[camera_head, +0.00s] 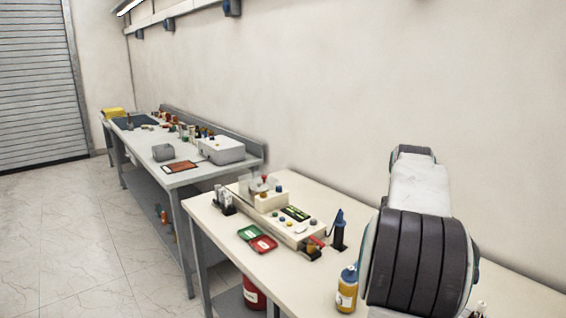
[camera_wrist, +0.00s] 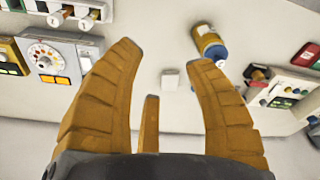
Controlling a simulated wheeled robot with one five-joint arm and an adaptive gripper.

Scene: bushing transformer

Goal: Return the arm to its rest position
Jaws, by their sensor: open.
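My arm shows at the right of the head view as a white link with a dark ribbed joint, raised over the near table (camera_head: 325,215). My gripper is hidden in the head view. Below the fingers the wrist view shows the white table top (camera_wrist: 150,30). The same bottle stands upright in the head view (camera_head: 346,292), just left of my arm.
A cream device with buttons (camera_head: 290,220), a green and a red tray (camera_head: 263,244) and a dark blue-topped tool (camera_head: 339,230) stand on the near table. A dial box (camera_wrist: 50,55) shows at left in the wrist view. A farther bench (camera_head: 190,178) runs along the wall. Open floor lies left.

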